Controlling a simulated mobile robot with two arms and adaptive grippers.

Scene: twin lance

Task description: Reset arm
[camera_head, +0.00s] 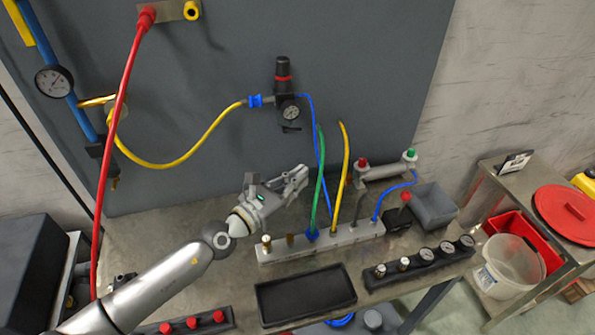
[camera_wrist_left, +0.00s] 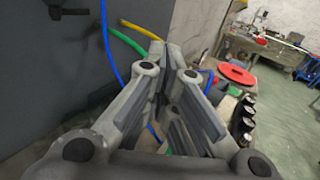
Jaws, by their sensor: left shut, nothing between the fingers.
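My left gripper (camera_head: 298,178) is in the middle of the head view, its arm coming in from the lower left. It is shut and empty, held above the bench behind the grey manifold block (camera_head: 345,240). Its fingers also fill the middle of the left wrist view (camera_wrist_left: 166,60), with their tips close together. A green hose (camera_head: 319,185) rises from the manifold just right of the fingertips; I cannot tell whether they touch. My right gripper is not in view.
A yellow hose (camera_head: 346,170) and a blue hose (camera_head: 313,125) stand near the gripper. A black tray (camera_head: 305,295) and a gauge block (camera_head: 420,264) lie at the bench front. A red hose (camera_head: 112,140) hangs at the left. A grey bin (camera_head: 434,206) stands at the right.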

